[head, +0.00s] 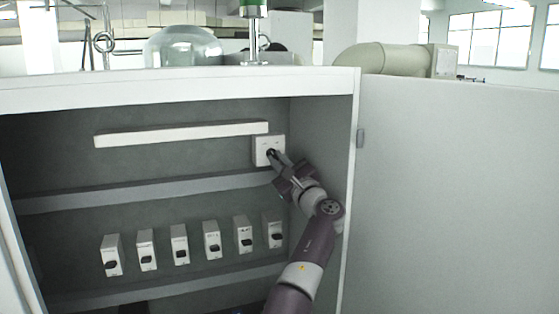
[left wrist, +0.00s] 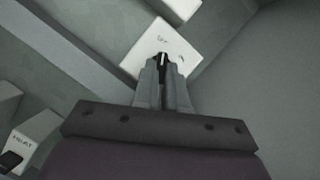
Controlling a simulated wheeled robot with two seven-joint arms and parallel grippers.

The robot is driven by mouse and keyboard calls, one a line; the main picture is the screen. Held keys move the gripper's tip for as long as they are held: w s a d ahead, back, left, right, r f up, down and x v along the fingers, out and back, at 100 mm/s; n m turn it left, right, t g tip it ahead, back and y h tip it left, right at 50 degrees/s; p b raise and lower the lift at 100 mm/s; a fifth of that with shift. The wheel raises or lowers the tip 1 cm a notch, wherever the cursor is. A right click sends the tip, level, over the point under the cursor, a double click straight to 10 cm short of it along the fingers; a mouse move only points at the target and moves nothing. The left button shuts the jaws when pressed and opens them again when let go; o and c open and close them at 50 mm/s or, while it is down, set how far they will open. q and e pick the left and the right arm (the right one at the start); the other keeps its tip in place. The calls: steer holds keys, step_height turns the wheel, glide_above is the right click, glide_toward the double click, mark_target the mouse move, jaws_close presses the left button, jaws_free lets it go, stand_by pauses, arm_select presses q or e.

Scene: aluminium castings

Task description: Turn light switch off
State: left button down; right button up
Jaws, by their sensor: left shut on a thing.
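The light switch (head: 263,143) is a white square box with a small dark knob, on the back wall of the open cabinet near its upper right corner. It also shows in the left wrist view (left wrist: 150,45), with the knob (left wrist: 162,60) black with a pale mark along it. My left gripper (head: 274,160) reaches up to it from below right. In the left wrist view its fingers (left wrist: 163,76) are shut on the knob, one on each side. The fingers hide part of the knob. My right gripper is in neither view.
A long pale bar (head: 180,134) is left of the switch. A shelf rail (head: 130,193) runs below it. A row of several white breakers (head: 212,240) is lower down. The cabinet door (head: 455,200) stands open at the right, and the side wall is close to my arm.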

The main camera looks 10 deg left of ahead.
arm_select(q)
steer(key=shift+s+a+r, duration=0.1)
steer(key=shift+s+r, duration=0.1)
steer(key=shift+r, duration=0.45)
steer(key=c, duration=1.4)
jaws_free()
steer(key=shift+o, duration=1.1)
steer(key=shift+f, duration=0.1)
steer(key=shift+w+a+f, duration=0.1)
steer(key=shift+w+f, duration=0.1)
steer(key=shift+f, duration=0.15)
